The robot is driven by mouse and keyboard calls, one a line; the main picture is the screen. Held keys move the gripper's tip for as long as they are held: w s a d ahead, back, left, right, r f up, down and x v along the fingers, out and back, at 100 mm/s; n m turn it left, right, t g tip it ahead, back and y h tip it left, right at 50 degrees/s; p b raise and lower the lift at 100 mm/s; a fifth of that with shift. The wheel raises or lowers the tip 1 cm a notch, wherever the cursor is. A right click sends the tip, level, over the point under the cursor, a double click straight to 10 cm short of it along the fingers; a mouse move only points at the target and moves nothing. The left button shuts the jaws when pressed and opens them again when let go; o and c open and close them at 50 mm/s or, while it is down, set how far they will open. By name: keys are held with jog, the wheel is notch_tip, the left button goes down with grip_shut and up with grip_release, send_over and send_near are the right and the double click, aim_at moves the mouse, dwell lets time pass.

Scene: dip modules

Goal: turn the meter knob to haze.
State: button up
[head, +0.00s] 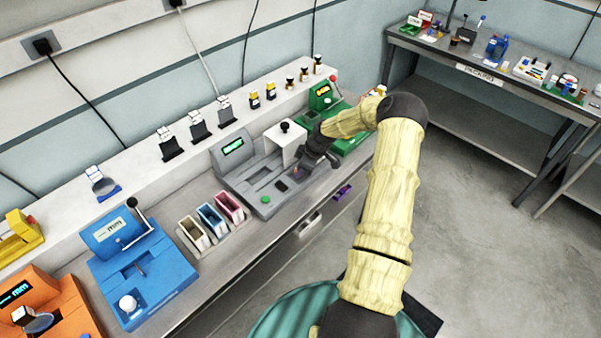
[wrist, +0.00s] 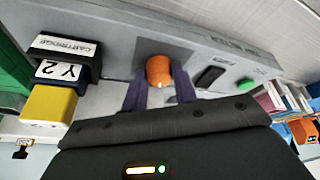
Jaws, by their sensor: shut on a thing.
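The grey meter (head: 233,163) with a green-lit display stands on the bench in the head view. In the wrist view its front panel (wrist: 115,65) carries an orange round knob (wrist: 158,69). My gripper (wrist: 160,90) has its two purple fingers on either side of this knob, shut on it. In the head view my gripper (head: 302,172) is at the right end of the meter's front, and my arm and hand hide the knob there. The knob's markings cannot be read.
A green button (wrist: 247,84) and a black slot (wrist: 210,76) are right of the knob. A black cartridge holder (wrist: 68,57) with a yellow block (wrist: 48,104) is close on the left. A green machine (head: 322,97) stands beyond the meter; coloured bins (head: 210,217) stand nearer.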

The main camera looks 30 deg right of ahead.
jog(key=m+h+b, duration=0.1)
jog(key=m+b, duration=0.2)
jog(key=shift+a+f+m+t, duration=0.1)
jog(key=shift+m+t, duration=0.2)
jog(key=shift+t, duration=0.1)
jog(key=m+h+b, duration=0.1)
jog(key=m+b, duration=0.2)
jog(key=shift+a+m+h, duration=0.15)
jog(key=shift+m+h, duration=0.15)
jog(key=shift+h, duration=0.1)
jog(key=shift+a+m+h+b, duration=0.1)
jog(key=shift+m+h+b, duration=0.2)
jog(key=shift+m+b, duration=0.55)
jog(key=shift+r+m+h+b, duration=0.2)
jog(key=shift+m+h+b, duration=0.65)
jog(key=shift+m, duration=1.1)
jog(key=o, duration=1)
jog(key=b+v, duration=0.2)
jog(key=v, duration=1.5)
jog(key=shift+s+r+b, duration=0.1)
jog(key=shift+r+b, duration=0.1)
jog(key=shift+b, duration=0.15)
